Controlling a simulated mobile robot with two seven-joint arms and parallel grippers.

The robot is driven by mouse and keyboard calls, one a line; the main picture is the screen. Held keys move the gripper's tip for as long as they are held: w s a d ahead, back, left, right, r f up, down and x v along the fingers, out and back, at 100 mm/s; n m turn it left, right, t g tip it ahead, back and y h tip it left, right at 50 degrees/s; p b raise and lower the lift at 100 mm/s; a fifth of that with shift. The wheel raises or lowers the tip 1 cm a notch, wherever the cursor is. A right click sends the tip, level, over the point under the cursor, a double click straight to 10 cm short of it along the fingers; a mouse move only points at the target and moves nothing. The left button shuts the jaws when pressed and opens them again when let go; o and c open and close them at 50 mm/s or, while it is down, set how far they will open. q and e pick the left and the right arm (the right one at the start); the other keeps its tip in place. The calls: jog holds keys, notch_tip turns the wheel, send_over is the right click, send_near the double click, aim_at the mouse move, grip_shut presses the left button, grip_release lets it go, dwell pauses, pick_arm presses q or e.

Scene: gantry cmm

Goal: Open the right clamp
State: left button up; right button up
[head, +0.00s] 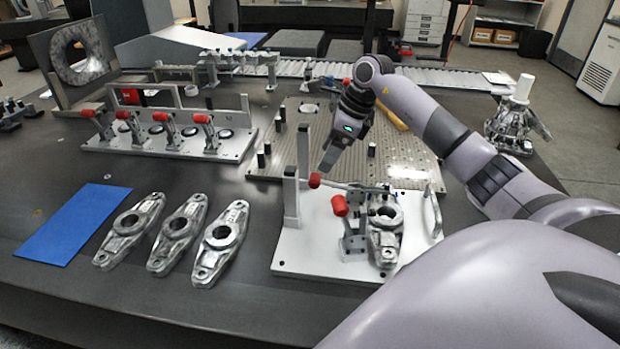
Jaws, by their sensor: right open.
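A white fixture plate (310,250) sits on the dark table, with a grey metal casting (384,232) on it. Two red clamp handles show there. One red handle (315,180) is at the left end of a thin bar lying nearly level toward the casting. The other red handle (340,205) stands above a grey clamp body (353,238) beside the casting. I cannot tell for sure which is the right clamp. My right gripper (326,167) points down, open, just above the farther handle; I cannot tell whether they touch. My left gripper is out of view.
Upright posts (291,200) rise from the plate's left edge. Several loose castings (222,240) and a blue mat (72,225) lie left. A fixture with several red handles (150,140) and a perforated plate (270,160) stand behind.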

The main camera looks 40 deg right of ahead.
aim_at(316, 176)
jog(key=x, duration=0.6)
jog(key=shift+w+a+f, duration=0.1)
jog(key=shift+a+f, duration=0.1)
jog(key=shift+f, duration=0.15)
grip_shut()
